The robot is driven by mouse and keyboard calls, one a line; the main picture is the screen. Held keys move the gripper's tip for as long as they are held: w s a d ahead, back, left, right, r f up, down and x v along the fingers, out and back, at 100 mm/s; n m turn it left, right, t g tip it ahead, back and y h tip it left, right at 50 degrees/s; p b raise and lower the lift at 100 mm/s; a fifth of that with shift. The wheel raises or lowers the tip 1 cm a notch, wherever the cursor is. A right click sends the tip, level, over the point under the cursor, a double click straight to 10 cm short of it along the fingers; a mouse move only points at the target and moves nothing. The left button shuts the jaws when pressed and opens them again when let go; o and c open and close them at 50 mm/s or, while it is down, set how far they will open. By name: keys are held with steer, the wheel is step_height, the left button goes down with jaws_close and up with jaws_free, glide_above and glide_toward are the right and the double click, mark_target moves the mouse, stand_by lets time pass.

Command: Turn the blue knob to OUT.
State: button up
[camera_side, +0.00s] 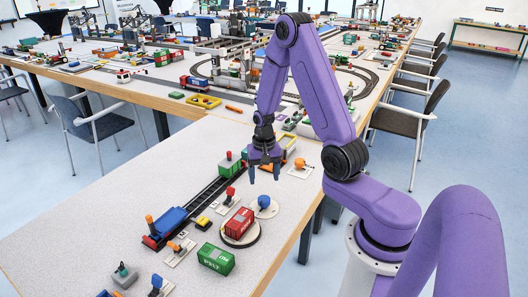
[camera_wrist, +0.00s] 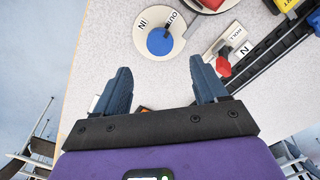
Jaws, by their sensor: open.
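The blue knob (camera_side: 263,202) stands on a white round plate near the right edge of the near table. In the wrist view the blue knob (camera_wrist: 159,43) shows from above on its white disc, with IN printed at its upper left and OUT at its upper right. My gripper (camera_side: 264,176) is open and empty, fingers down, above the table and a little behind the knob. In the wrist view my gripper (camera_wrist: 160,76) has its fingers apart, with the knob ahead of them and not between them.
A red container (camera_side: 239,223) sits on a round turntable just in front of the knob, with a green container (camera_side: 216,258) nearer. A red knob (camera_side: 230,193) stands to the left, beside the track (camera_side: 205,197). Bare table lies to the left of the track.

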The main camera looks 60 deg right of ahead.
step_height(320, 180, up, 9)
stand_by(0.4)
steer(key=shift+f, duration=0.1)
stand_by(0.3)
steer(key=s+a+r+n, duration=0.2)
steer(key=a+n, duration=0.3)
steer(key=a, duration=0.2)
steer(key=s+a+r+n, duration=0.2)
steer(key=s+a+n, duration=0.1)
steer(key=a+n, duration=0.3)
steer(key=s+a+r+n, duration=0.1)
steer(key=s+a+n, duration=0.2)
steer(key=s+n, duration=0.2)
steer(key=s+a+r+n, duration=0.2)
steer(key=s+a+n, duration=0.2)
steer(key=s, duration=0.8)
steer(key=shift+a+r+n, duration=0.2)
steer(key=shift+r+n, duration=0.1)
steer(key=shift+n, duration=0.6)
steer(key=shift+s, duration=0.1)
